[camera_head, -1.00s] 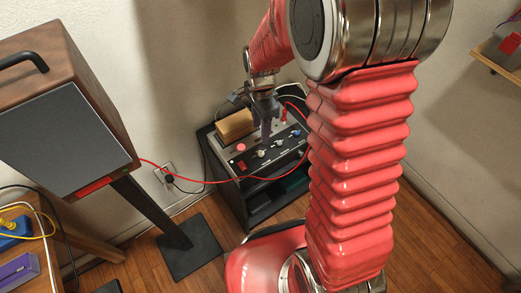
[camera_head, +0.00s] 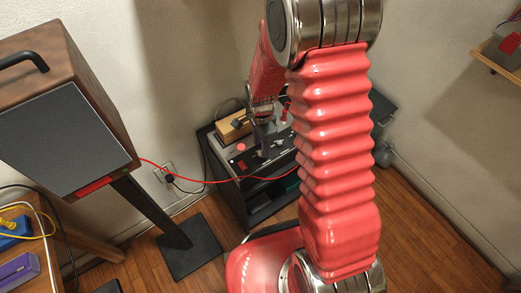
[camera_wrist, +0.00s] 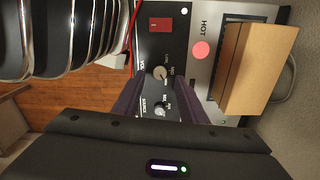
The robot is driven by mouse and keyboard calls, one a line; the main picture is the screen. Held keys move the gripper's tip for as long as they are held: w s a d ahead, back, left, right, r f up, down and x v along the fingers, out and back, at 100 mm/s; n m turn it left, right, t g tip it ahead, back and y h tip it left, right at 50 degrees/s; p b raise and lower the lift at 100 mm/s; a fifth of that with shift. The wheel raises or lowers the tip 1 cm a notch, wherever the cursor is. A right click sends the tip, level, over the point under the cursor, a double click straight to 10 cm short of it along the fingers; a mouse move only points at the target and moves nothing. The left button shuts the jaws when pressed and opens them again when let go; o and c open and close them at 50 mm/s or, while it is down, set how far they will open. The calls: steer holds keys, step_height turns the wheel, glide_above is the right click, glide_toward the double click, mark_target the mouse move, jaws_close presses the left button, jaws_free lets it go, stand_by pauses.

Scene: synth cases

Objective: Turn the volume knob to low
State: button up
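The amplifier (camera_head: 222,158), a black and grey box with knobs along its front panel, stands on a black stand. In the wrist view, a pale round knob (camera_wrist: 160,72) with small markings shows between the fingertips. Its label is too small to read surely. A second knob (camera_wrist: 160,109), beside the word SOURCE, shows nearer the gripper body. My gripper (camera_wrist: 160,82) is open, its two dark purple fingers apart on either side of the first knob. I cannot tell whether they touch it. In the head view, my gripper (camera_head: 263,151) is over the front panel and hides part of the knob row.
A red switch (camera_wrist: 160,24) and a pink disc marked HOT (camera_wrist: 201,51) are on the amplifier. A wooden block (camera_wrist: 247,70) sits on top. A red cable (camera_head: 205,182) runs to the amplifier from the speaker (camera_head: 70,125) at left.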

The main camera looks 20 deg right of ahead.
steer(key=shift+f, duration=1.85)
steer(key=shift+c, duration=0.5)
jaws_close()
